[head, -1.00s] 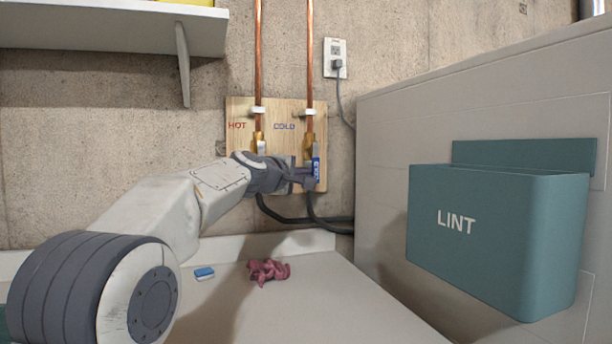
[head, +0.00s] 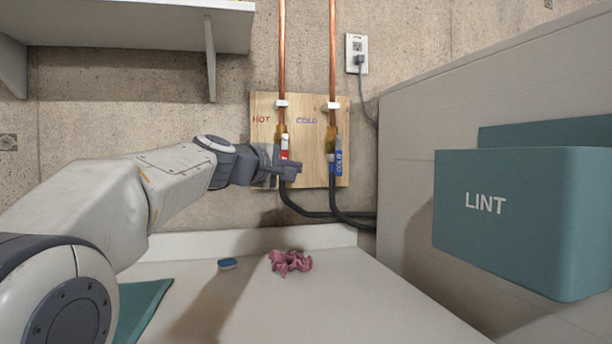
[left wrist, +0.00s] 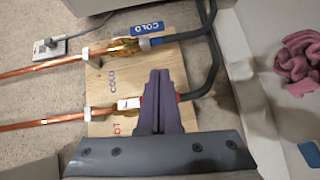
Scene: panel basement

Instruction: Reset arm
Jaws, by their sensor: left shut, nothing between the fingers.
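My left gripper (head: 292,166) reaches in from the left in the head view, in front of the wooden valve board (head: 262,104). It is shut and empty, with its fingers together. It also shows in the left wrist view (left wrist: 159,80). The red hot valve handle (head: 284,153) is close behind the fingers and partly hidden by them; I cannot tell whether they touch. The blue cold valve handle (head: 336,164) is to the right, apart from the gripper, and shows blue in the left wrist view (left wrist: 147,28). My right gripper is not in view.
A teal LINT bin (head: 500,225) hangs on the white appliance side at right. A pink cloth (head: 291,262) and a blue sponge-like block (head: 228,264) lie on the white top below. A shelf (head: 130,25) juts out at upper left. Black hoses (head: 345,215) run right.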

